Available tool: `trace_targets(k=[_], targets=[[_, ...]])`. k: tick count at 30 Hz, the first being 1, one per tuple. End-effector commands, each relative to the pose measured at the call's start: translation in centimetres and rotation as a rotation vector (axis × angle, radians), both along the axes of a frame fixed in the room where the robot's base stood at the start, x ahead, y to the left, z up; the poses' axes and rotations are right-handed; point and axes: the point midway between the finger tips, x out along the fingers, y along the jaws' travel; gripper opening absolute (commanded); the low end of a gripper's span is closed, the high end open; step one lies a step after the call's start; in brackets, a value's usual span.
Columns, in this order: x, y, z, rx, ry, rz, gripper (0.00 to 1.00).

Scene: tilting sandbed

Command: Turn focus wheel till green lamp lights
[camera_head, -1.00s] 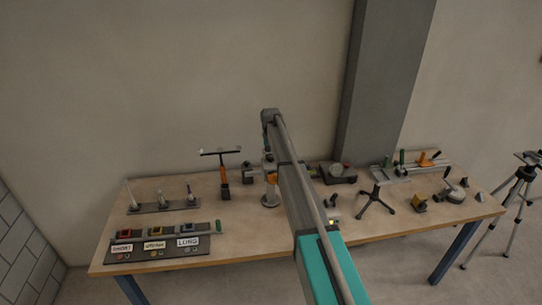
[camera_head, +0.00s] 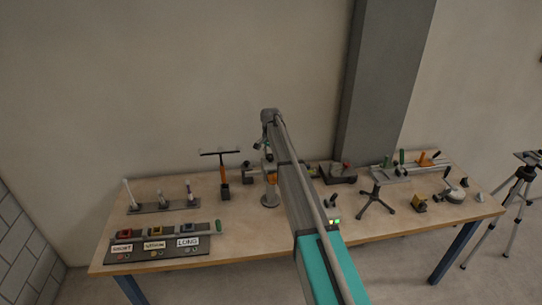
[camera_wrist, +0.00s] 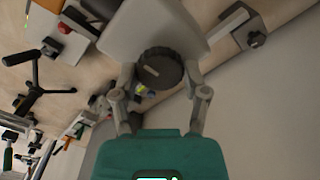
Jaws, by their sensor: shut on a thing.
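The dark ribbed focus wheel (camera_wrist: 158,68) with a pale mark on its face sits on a light grey body (camera_wrist: 150,25) in the wrist view. My gripper (camera_wrist: 160,78) has one finger on each side of the wheel and is shut on it. In the head view my gripper (camera_head: 267,148) is small at the far end of my arm, by the orange and grey stand (camera_head: 270,198), and the wheel cannot be made out.
A black tripod stand (camera_head: 376,200) and a dark box with a red part (camera_head: 338,173) stand right of my arm. A labelled tray (camera_head: 155,247) and an orange T-shaped stand (camera_head: 225,190) are on the left. A grey pillar (camera_head: 375,80) rises behind the table.

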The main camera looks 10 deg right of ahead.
Motion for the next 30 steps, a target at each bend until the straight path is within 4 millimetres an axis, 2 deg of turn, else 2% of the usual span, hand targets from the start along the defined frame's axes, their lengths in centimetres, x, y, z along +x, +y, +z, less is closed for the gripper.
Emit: trace_targets(k=[8,9,13,14,26,30], targets=[[-0.07,0.01,-0.02,0.0,0.001,0.001,0.11],[-0.08,0.02,-0.02,0.0,0.001,0.001,0.66],[-0.06,0.03,-0.02,0.0,0.001,0.001,0.9],[-0.06,0.03,-0.02,0.0,0.001,0.002,0.93],[-0.02,0.04,0.06,0.0,0.0,0.002,0.93],[-0.02,0.04,0.63,0.0,0.0,0.002,0.93]])
